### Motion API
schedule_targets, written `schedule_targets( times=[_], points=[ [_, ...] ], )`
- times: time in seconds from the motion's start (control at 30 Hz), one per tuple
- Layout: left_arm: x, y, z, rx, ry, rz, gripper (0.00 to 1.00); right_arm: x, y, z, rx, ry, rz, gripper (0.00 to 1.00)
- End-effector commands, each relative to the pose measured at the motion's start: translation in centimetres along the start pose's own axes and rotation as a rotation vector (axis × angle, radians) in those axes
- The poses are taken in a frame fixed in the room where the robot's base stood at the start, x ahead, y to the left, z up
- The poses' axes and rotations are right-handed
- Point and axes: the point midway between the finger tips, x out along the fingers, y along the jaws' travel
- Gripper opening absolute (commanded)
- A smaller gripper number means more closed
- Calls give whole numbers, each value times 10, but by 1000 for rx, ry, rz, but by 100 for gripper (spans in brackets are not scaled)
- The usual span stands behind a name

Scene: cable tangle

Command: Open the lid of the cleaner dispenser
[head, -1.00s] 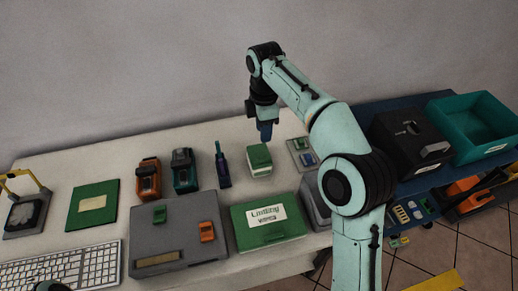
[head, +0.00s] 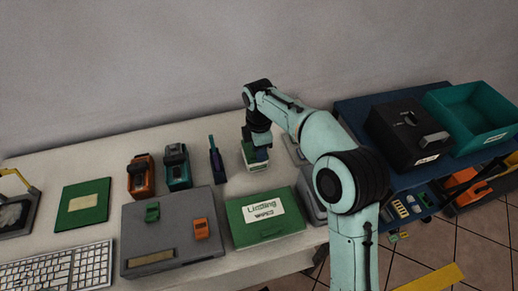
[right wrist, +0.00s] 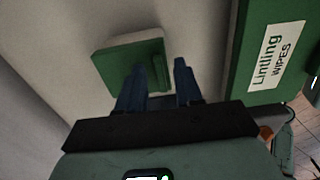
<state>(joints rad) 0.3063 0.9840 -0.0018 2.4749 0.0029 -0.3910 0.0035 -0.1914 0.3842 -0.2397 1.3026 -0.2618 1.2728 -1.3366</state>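A small white box with a green lid (head: 249,157), which I take to be the cleaner dispenser, stands on the table near the middle. Its lid looks closed. It also shows in the right wrist view, where the green lid (right wrist: 125,62) has a raised strip along its right edge. My right gripper (head: 258,153) is right at the box and partly hides it. In the right wrist view its two dark blue fingers (right wrist: 160,75) are apart, with the strip between them in the picture. I cannot tell whether they touch it. My left gripper is not in view.
A green lint wipes box (head: 264,217) lies in front of the dispenser. A slim blue tool (head: 216,163) and teal (head: 177,167) and orange (head: 141,177) devices stand to its left. A grey case (head: 172,238) lies front left. A black box (head: 405,138) and teal bin (head: 474,120) are at right.

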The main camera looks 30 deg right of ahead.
Motion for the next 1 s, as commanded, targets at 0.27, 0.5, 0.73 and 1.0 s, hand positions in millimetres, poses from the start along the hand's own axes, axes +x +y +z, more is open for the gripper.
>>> schedule_targets(
  times=[0.27, 0.5, 0.73, 1.0],
  points=[
    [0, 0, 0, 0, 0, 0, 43, 0, 0, 0, 0, 0, 0, 0],
    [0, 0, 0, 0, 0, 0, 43, 0, 0, 0, 0, 0, 0, 0],
    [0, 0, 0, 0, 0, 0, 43, -1, 0, 0, -1, 0, 0, 0],
    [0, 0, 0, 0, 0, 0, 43, -1, 0, 0, -1, 0, 0, 0]
  ],
)
